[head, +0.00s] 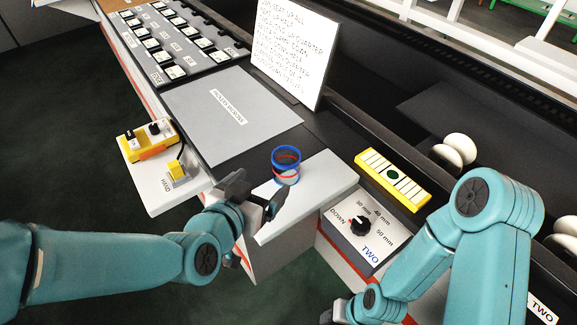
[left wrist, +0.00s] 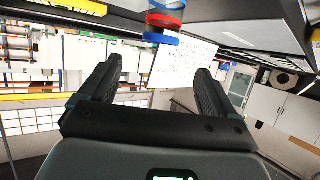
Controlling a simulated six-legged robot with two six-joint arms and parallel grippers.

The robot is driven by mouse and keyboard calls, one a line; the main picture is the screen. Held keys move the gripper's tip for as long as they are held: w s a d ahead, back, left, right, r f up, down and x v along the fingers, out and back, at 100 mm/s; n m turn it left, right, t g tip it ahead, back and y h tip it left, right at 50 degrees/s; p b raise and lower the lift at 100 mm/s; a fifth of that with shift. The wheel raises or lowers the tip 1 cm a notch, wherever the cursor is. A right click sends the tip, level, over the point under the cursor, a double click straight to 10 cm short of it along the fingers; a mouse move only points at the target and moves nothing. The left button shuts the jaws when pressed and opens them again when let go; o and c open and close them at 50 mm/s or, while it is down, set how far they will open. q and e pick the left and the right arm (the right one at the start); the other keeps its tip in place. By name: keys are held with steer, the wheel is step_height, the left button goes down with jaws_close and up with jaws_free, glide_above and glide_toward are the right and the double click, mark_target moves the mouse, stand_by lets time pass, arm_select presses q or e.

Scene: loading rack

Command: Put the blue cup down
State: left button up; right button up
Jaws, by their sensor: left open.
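The blue cup (head: 286,165) has a blue rim, a red band and a pale lower part. It appears to stand upright on a light grey shelf (head: 325,180) at the middle of the head view. My left gripper (head: 258,193) is just in front and left of the cup, with its fingers apart and nothing between them. In the left wrist view, the cup (left wrist: 164,20) shows at the top, beyond the open fingers (left wrist: 157,78) and clear of them. My right gripper (head: 341,313) is low at the bottom edge, mostly hidden by its arm and cut off.
A grey board (head: 190,110) lies behind the shelf, with a white text sign (head: 292,50) standing beside it. A yellow block (head: 393,180) and a dial box (head: 350,245) are to the right. A yellow control box (head: 140,143) is to the left.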

arm_select(q)
glide_toward(291, 153)
steer(key=shift+p+x, duration=0.4)
steer(key=shift+x, duration=0.75)
steer(key=shift+w+d+f, duration=0.2)
steer(key=shift+w+f, duration=0.05)
steer(key=shift+w, duration=0.05)
steer(key=p+x, duration=0.1)
steer(key=x, duration=0.4)
steer(key=shift+s, duration=0.1)
steer(key=shift+c, duration=0.4)
steer(key=c, duration=1)
steer(key=shift+c, duration=0.6)
steer(key=shift+r, duration=0.1)
